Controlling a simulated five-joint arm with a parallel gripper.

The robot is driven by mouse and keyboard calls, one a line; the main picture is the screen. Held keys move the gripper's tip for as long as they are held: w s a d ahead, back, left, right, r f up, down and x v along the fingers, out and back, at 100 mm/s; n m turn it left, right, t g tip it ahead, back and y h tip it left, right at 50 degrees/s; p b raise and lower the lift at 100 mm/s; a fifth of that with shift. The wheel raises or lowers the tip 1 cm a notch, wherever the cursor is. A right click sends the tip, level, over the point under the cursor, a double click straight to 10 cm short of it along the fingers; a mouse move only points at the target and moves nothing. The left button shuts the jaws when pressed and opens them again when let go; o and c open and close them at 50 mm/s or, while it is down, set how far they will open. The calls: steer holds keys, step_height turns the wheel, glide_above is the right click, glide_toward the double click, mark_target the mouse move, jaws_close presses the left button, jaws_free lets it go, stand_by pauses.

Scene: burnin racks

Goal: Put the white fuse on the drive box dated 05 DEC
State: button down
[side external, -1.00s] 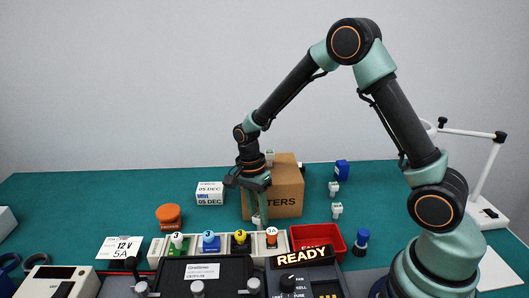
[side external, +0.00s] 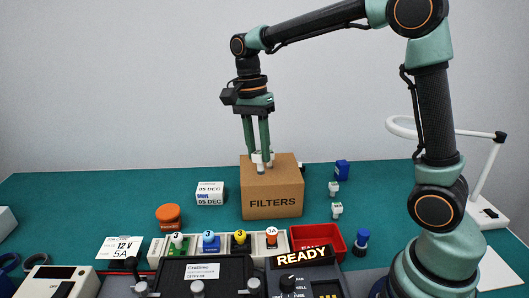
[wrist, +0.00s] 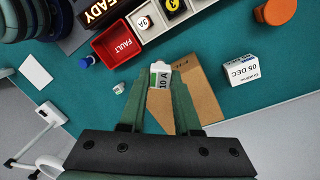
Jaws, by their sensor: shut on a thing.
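The white fuse (wrist: 161,72), with a 10 A label, is between the fingertips of my gripper (wrist: 161,88) in the wrist view. In the side view my gripper (side external: 260,160) points down, shut on the fuse, at the top of the FILTERS carton as seen there. Whether the fuse touches the carton is unclear. The drive box dated 05 DEC (side external: 210,193) is a white box standing left of the carton. It also shows at the right in the wrist view (wrist: 240,70), apart from my gripper. Its visible top is bare.
The brown FILTERS carton (side external: 272,196) stands beside the drive box. An orange round item (side external: 168,216) sits left of it. A row of numbered holders (side external: 208,246) is in front.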

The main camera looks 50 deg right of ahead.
steer(key=r+n, duration=0.2)
steer(key=n, duration=0.2)
steer(key=r+n, duration=0.2)
steer(key=n, duration=0.2)
steer(key=r+n, duration=0.2)
steer(key=n, duration=0.2)
steer(key=shift+s+d+r+t, duration=0.1)
steer(key=shift+s+r+t, duration=0.1)
steer(key=shift+s+t, duration=0.15)
steer(key=shift+n, duration=0.4)
steer(key=s+f+n, duration=0.3)
steer(key=s+f, duration=0.2)
steer(key=f, duration=0.6)
steer(key=shift+s, duration=0.15)
steer(key=shift+r, duration=0.1)
